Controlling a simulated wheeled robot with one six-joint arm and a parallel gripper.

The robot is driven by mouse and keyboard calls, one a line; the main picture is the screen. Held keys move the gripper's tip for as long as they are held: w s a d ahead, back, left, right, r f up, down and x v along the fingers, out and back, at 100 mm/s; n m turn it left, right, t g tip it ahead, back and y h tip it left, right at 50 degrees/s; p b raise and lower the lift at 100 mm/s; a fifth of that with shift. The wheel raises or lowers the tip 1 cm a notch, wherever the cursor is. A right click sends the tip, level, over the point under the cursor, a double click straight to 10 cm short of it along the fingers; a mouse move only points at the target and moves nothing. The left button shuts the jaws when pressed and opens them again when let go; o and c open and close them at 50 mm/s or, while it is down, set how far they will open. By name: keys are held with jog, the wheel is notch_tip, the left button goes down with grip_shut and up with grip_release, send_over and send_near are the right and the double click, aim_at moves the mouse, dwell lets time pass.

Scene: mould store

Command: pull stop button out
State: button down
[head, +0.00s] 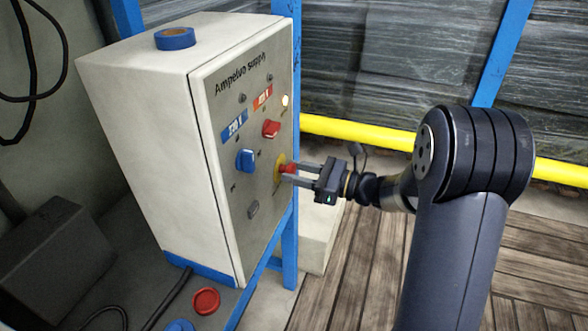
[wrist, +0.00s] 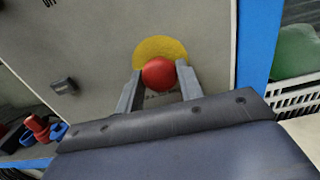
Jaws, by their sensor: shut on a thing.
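The red stop button (head: 289,168) sits on a round yellow plate (head: 279,168) on the front panel of a white cabinet (head: 150,120) marked "Ampelvo supply". In the wrist view the red button (wrist: 159,73) is a round knob in front of the yellow plate (wrist: 160,47). My gripper (head: 290,173) reaches the panel from the right, shut on the button. In the wrist view its fingers (wrist: 160,85) lie on either side of the knob. The gap between button and plate is hidden.
On the same panel are a blue knob (head: 246,160), a red knob (head: 271,129) and a lit lamp (head: 285,100). A blue tape roll (head: 175,38) lies on top of the cabinet. A yellow rail (head: 375,135) runs behind my arm. Open wooden floor lies below right.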

jog(key=c, duration=0.9)
grip_release()
jog(key=shift+d, duration=0.15)
jog(key=p+v, duration=0.1)
jog(key=v, duration=1)
jog(key=b+x, duration=0.2)
jog(key=x, duration=1)
jog(key=shift+f, duration=0.1)
jog(key=shift+s+d, duration=0.1)
jog(key=shift+d, duration=0.1)
